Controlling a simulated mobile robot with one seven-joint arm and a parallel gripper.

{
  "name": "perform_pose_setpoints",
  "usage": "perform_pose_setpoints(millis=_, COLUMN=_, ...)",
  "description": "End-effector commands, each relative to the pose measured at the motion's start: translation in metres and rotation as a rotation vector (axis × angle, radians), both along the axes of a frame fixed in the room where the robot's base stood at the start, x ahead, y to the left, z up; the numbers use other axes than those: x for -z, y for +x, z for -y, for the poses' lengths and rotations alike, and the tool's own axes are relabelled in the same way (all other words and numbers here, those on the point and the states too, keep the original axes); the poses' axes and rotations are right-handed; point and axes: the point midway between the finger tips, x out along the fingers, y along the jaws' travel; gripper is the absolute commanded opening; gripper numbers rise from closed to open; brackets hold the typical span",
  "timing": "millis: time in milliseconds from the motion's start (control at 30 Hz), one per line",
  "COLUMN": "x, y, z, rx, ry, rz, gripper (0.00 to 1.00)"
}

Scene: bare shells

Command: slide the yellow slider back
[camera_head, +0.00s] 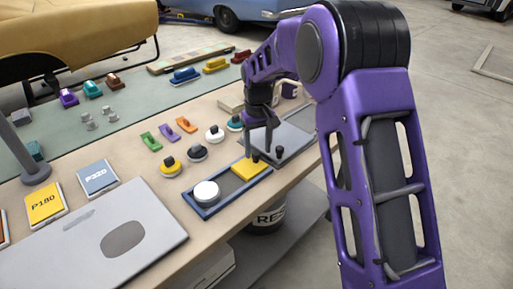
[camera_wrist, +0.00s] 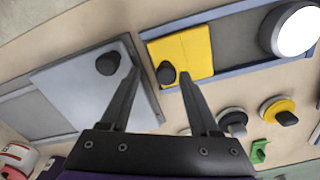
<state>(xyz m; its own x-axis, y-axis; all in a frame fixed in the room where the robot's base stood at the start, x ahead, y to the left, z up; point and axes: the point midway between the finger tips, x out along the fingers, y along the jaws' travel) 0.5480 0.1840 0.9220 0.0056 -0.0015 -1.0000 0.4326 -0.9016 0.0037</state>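The yellow slider (camera_head: 250,170) is a flat yellow plate with a black knob, sitting at the right end of a blue-framed grey track (camera_head: 208,212). In the wrist view the yellow slider (camera_wrist: 192,50) shows close up, its black knob (camera_wrist: 166,73) near its edge. A white round piece (camera_head: 206,192) sits at the track's other end. My gripper (camera_head: 258,150) is over the slider's knob end. In the wrist view my gripper (camera_wrist: 161,74) is open, with the knob appearing between its two fingertips. I cannot tell whether either finger touches it.
A grey slider plate with its own black knob (camera_wrist: 108,63) lies right beside the yellow one, close to one finger. Round knobs, including a yellow-based one (camera_head: 171,168), stand behind the track. A grey laptop-like panel (camera_head: 95,240) lies at front left. The bench edge is close.

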Motion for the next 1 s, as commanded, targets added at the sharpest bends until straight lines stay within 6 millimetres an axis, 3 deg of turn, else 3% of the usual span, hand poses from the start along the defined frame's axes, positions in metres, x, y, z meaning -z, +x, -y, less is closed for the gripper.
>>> perform_pose_setpoints(millis=233, x=-0.003, y=-0.001, z=-0.002, rx=-0.002, ry=0.001, rz=-0.003, gripper=0.62)
perform_pose_setpoints(millis=367, x=-0.020, y=-0.001, z=-0.002, rx=-0.002, ry=0.002, rz=0.000, gripper=0.62)
perform_pose_setpoints(millis=800, x=-0.124, y=-0.001, z=-0.001, rx=-0.001, ry=0.002, rz=0.001, gripper=0.62)
perform_pose_setpoints(millis=1000, x=-0.159, y=-0.001, z=-0.001, rx=0.000, ry=0.001, rz=0.000, gripper=0.62)
